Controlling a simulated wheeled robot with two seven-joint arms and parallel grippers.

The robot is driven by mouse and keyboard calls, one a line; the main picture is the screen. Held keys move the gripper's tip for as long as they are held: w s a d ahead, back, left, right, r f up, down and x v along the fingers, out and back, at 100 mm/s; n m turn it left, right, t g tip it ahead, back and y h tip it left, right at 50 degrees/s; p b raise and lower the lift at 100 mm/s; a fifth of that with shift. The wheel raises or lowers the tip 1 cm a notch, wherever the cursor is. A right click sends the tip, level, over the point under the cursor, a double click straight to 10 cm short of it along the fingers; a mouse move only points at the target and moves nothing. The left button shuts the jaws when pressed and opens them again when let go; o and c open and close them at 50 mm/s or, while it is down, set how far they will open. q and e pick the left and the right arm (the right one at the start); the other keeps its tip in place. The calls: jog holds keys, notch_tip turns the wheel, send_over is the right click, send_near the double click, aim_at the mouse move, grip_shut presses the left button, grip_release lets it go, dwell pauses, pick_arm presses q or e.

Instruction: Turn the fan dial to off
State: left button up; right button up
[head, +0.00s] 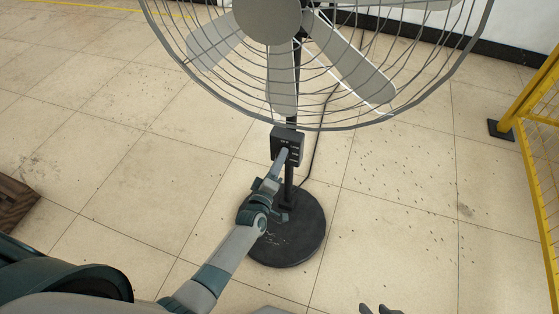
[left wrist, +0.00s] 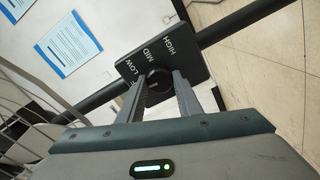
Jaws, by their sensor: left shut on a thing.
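The fan's black control box (head: 289,141) sits on the fan pole. My left gripper (head: 283,157) reaches it from below in the head view and hides part of its face. In the left wrist view the box (left wrist: 190,60) carries the labels LOW, MID and HIGH, and a partly hidden label ending in F. The round dark dial (left wrist: 158,80) is between the fingers of my left gripper (left wrist: 159,92), which is shut on it. I cannot tell which label the dial points at. My right gripper (head: 377,309) shows only its fingertips, apart and empty, at the bottom edge.
The caged fan head (head: 268,18) is above the box, and its round black base (head: 290,240) stands on the tiled floor. A cable (head: 314,150) hangs behind the pole. A yellow barrier (head: 530,90) stands at the right. A wooden pallet (head: 14,200) is at the left.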

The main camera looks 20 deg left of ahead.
pick_arm(q)
jog(key=shift+n, duration=0.6)
pick_arm(e)
jog(key=shift+a, duration=0.2)
pick_arm(q)
jog(key=o, duration=1)
jog(key=shift+o, duration=0.2)
jog(key=shift+s, duration=0.15)
jog(key=s, duration=1.7)
jog(key=shift+a+p, duration=0.3)
jog(key=shift+p, duration=0.1)
pick_arm(e)
jog(key=shift+s+d+f+g, duration=0.1)
jog(key=shift+s+d+g, duration=0.25)
jog(key=shift+d, duration=0.25)
pick_arm(q)
jog(key=shift+d, duration=0.1)
